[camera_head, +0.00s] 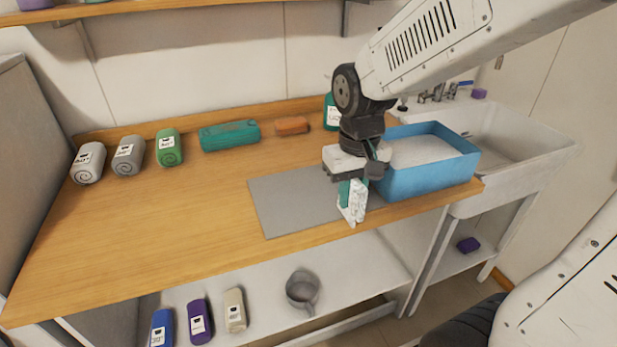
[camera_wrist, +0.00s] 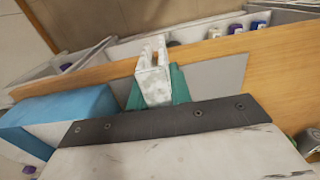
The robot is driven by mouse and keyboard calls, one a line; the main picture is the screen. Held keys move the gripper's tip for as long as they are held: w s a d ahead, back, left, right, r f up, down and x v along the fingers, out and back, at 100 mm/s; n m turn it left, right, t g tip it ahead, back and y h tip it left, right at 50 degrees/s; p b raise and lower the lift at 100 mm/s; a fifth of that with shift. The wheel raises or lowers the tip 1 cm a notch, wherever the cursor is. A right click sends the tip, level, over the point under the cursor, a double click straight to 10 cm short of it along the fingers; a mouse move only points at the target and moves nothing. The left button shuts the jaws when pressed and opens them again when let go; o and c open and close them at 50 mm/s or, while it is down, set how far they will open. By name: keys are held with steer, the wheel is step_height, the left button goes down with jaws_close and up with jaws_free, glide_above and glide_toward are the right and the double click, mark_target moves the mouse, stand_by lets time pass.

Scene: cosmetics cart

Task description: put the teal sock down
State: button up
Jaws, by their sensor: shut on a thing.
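My gripper (camera_head: 354,205) points down over the right part of a grey mat (camera_head: 285,205) on the wooden counter. It is shut on the teal sock (camera_head: 344,192), which shows as a narrow teal strip beside the pale fingers. In the wrist view the sock (camera_wrist: 181,86) shows on both sides of the whitish fingers (camera_wrist: 153,72), with the grey mat (camera_wrist: 222,72) behind. Much of the sock is hidden by the fingers and the gripper body. I cannot tell whether the sock touches the mat.
A blue basin (camera_head: 430,178) stands close right of my gripper, by the sink (camera_head: 510,140). A teal roll (camera_head: 230,135), orange block (camera_head: 292,125), green roll (camera_head: 169,148) and two grey rolls line the back. The counter's left front (camera_head: 150,220) is clear. A mug (camera_head: 301,288) stands below.

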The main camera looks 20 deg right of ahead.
steer(key=w, duration=0.5)
steer(key=w+a+f, duration=0.1)
steer(key=w, duration=0.4)
steer(key=w+a, duration=0.1)
steer(key=w, duration=0.4)
steer(key=shift+w+f, duration=0.25)
steer(key=shift+f, duration=1.75)
steer(key=shift+d+f, duration=0.1)
steer(key=shift+f, duration=0.05)
steer(key=o, duration=0.9)
